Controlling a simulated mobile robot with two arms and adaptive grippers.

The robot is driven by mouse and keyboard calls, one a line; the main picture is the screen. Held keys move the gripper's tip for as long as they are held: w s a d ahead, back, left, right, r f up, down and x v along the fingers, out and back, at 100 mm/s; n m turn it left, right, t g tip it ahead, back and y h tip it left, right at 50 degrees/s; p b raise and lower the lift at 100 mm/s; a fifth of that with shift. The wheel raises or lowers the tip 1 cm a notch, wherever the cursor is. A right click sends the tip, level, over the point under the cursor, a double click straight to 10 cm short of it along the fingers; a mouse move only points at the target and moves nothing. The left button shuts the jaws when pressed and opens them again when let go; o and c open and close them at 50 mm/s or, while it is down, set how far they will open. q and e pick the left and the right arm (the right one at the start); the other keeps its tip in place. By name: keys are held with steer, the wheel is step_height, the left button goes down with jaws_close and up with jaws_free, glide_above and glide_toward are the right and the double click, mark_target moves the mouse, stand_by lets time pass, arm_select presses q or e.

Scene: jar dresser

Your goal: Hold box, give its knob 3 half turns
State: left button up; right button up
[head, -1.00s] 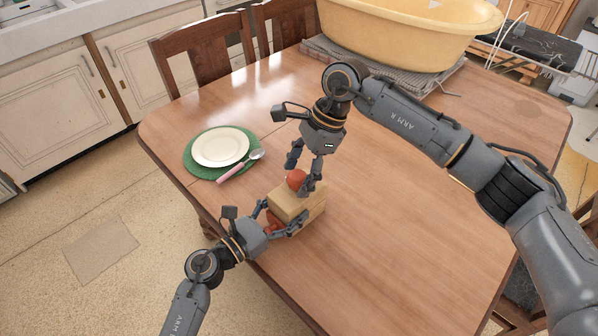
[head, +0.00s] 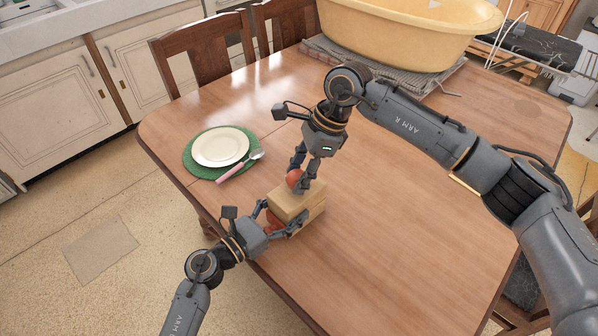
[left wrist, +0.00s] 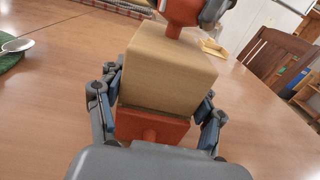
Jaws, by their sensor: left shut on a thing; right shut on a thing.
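A light wooden box (head: 289,203) sits near the table's front edge, with a red lower part that shows in the left wrist view (left wrist: 152,127). A red knob (head: 294,178) stands on top of the box and also shows at the top of the left wrist view (left wrist: 180,12). My left gripper (head: 283,222) is shut on the box, one finger on each side of it; its fingers show in the left wrist view (left wrist: 160,112). My right gripper (head: 297,176) comes down from above and is shut on the knob, its fingers partly hiding it.
A white plate (head: 220,146) lies on a green mat (head: 191,166) with a pink-handled spoon (head: 237,167) beside it, left of the box. A yellow tub (head: 400,38) stands at the back. The table right of the box is clear.

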steer(key=m+t, duration=0.1)
steer(key=m, duration=0.3)
steer(key=shift+s+t, duration=0.1)
steer(key=shift+t, duration=0.3)
steer(key=m, duration=0.2)
steer(key=m+t, duration=0.1)
steer(key=m, duration=0.2)
steer(key=shift+t, duration=0.3)
steer(key=m, duration=0.2)
steer(key=m+t+h, duration=0.1)
steer(key=m, duration=0.1)
steer(key=shift+s+a+m+h, duration=0.1)
steer(key=shift+m+h, duration=0.2)
steer(key=m, duration=0.2)
steer(key=m+t+h, duration=0.1)
steer(key=m, duration=0.1)
steer(key=shift+m+h, duration=0.3)
steer(key=o, duration=1.2)
steer(key=shift+c, duration=0.2)
